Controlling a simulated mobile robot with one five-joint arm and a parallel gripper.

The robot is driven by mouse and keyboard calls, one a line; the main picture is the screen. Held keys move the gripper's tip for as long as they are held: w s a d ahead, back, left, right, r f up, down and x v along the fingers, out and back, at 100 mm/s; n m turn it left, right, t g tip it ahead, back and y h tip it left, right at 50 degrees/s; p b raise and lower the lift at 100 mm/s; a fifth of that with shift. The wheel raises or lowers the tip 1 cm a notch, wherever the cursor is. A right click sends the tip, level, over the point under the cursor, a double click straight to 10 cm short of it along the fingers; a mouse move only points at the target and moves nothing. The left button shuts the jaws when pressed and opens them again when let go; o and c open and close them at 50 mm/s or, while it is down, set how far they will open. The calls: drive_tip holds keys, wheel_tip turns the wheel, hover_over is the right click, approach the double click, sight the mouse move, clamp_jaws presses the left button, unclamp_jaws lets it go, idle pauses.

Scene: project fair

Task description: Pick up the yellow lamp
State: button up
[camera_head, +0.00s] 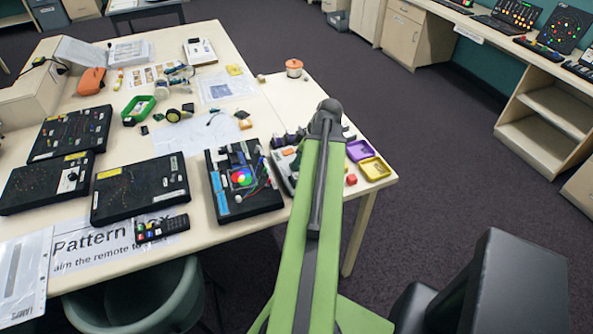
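I cannot clearly make out a yellow lamp. A small open yellow tray (375,169) sits near the table's right corner, just right of my arm, touching or close to a purple tray (359,150). A small red piece (351,180) lies beside the yellow tray. A flat yellow item (235,69) lies farther back on the table. My green arm reaches up the middle of the picture over the table's right part and hides some small parts there. My gripper does not show.
The wooden table (290,99) holds several black circuit boards (128,187), a remote (161,228) and an orange-lidded pot (294,67) near its back right edge. Dark carpet (440,140) is open to the right, before a shelf unit (548,115).

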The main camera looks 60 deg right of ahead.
clamp_jaws()
drive_tip(key=shift+r, duration=0.1)
